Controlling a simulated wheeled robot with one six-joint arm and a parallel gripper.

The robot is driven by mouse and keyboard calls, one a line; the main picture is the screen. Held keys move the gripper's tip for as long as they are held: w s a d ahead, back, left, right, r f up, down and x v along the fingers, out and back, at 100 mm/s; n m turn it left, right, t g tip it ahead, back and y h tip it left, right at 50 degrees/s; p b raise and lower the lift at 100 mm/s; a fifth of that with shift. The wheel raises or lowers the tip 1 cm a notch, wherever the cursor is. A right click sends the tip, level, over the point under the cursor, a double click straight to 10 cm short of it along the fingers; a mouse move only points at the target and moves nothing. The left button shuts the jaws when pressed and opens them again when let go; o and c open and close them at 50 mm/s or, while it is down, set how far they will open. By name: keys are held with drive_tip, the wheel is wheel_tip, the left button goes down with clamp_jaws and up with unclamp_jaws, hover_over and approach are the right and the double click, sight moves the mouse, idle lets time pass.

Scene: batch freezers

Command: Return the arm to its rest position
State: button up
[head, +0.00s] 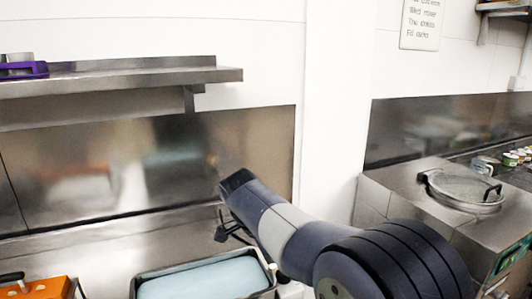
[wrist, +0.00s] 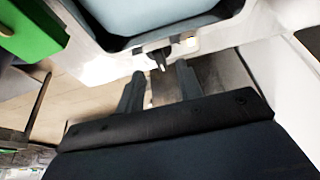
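My arm reaches across the lower middle of the head view, over the right part of a metal-rimmed basin with a light blue inside (head: 205,281). My gripper (head: 222,232) hangs at the arm's far end, in front of the steel back wall and above the basin's back edge; it is small and dark there. In the wrist view my gripper (wrist: 159,76) has its two fingers spread apart with nothing between them. Beyond the fingertips, a small dark fitting (wrist: 158,58) sits under the pale blue basin.
A steel shelf (head: 120,76) with a purple item (head: 22,70) is at upper left. An orange box (head: 38,289) is at lower left. A steel machine with a round lid (head: 465,190) stands right. A green object (wrist: 30,28) shows in the wrist view's corner.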

drive_tip(key=x, duration=0.3)
drive_tip(key=shift+d+f, duration=0.15)
drive_tip(key=shift+f, duration=0.2)
drive_tip(key=n+t, duration=0.1)
drive_tip(key=n, duration=0.3)
drive_tip(key=shift+s+r+y, duration=0.1)
drive_tip(key=shift+y, duration=0.3)
drive_tip(key=n+t+y, duration=0.1)
drive_tip(key=n, duration=0.3)
drive_tip(key=shift+d, duration=0.1)
drive_tip(key=n+y, duration=0.1)
drive_tip(key=n, duration=0.1)
drive_tip(key=n+y, duration=0.1)
drive_tip(key=n, duration=0.2)
drive_tip(key=shift+d+t+p, duration=0.1)
drive_tip(key=shift+t+p, duration=0.2)
drive_tip(key=shift+p, duration=0.05)
drive_tip(key=shift+d+n+y, duration=0.15)
drive_tip(key=shift+n+y, duration=0.95)
drive_tip(key=shift+n, duration=1.4)
drive_tip(key=shift+v, duration=0.9)
drive_tip(key=shift+s+r, duration=0.15)
drive_tip(key=shift+r, duration=0.2)
drive_tip(key=shift+d, duration=0.15)
